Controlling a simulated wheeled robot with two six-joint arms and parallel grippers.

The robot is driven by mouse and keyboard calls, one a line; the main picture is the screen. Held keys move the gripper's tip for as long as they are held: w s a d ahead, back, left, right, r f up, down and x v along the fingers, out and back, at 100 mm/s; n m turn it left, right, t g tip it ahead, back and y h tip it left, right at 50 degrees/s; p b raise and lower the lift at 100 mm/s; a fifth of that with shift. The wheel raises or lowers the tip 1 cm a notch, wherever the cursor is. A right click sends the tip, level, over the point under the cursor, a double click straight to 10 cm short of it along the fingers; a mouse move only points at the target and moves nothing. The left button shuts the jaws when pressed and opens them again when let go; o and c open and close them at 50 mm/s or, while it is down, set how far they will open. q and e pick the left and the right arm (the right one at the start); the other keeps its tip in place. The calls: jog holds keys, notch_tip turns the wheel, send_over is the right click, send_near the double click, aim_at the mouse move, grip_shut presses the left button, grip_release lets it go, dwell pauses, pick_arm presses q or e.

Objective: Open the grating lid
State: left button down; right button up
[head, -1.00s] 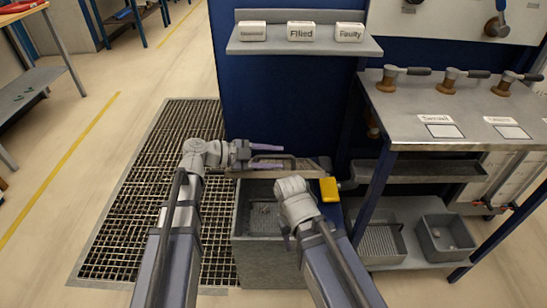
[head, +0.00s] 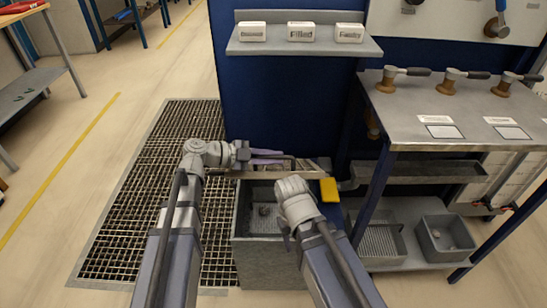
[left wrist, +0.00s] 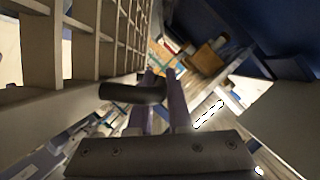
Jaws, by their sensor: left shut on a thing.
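My left gripper (head: 270,157) reaches right across the back of the grey bin (head: 268,262). Its purple fingers are shut on a dark handle, which also shows as a thick dark bar (left wrist: 128,92) at the fingers in the left wrist view. The grating lid (head: 258,175) shows as a narrow brownish strip along the bin's back edge, just below the gripper. A grating (left wrist: 100,55) fills the upper left of the left wrist view, beside the handle. The bin's inside is visible from above. My right arm is folded over the bin's right side; its fingers are hidden.
A floor grating (head: 200,115) lies left of the bin. A yellow block (head: 329,190) is at the bin's back right. A steel bench (head: 410,105) with a lower shelf and small bin (head: 445,238) stands right. A blue wall (head: 290,100) with a labelled shelf (head: 305,46) rises behind.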

pick_arm(q)
jog(key=shift+r, duration=0.1)
dwell(0.7)
jog(key=shift+w+r+p, duration=0.2)
jog(key=shift+w+p, duration=0.05)
jog(key=shift+p, duration=0.1)
jog(key=shift+w+r+n+g+y+p, duration=0.1)
jog(key=shift+w+r+n+g+p, duration=1.2)
jog(key=shift+w, duration=2.65)
jog(key=shift+w+r+n+g+y+p, duration=0.1)
jog(key=shift+w+r+n+p, duration=0.6)
jog(key=shift+w+r+p, duration=2.35)
jog(key=shift+w+r+n+g+y+p, duration=0.1)
jog(key=shift+w+r+n+g+p, duration=0.75)
jog(key=shift+w, duration=4)
jog(key=shift+f+t+p, duration=0.25)
jog(key=shift+f+p, duration=0.2)
jog(key=shift+f, duration=0.05)
jog(key=c, duration=0.8)
grip_release()
jog(key=shift+c, duration=0.2)
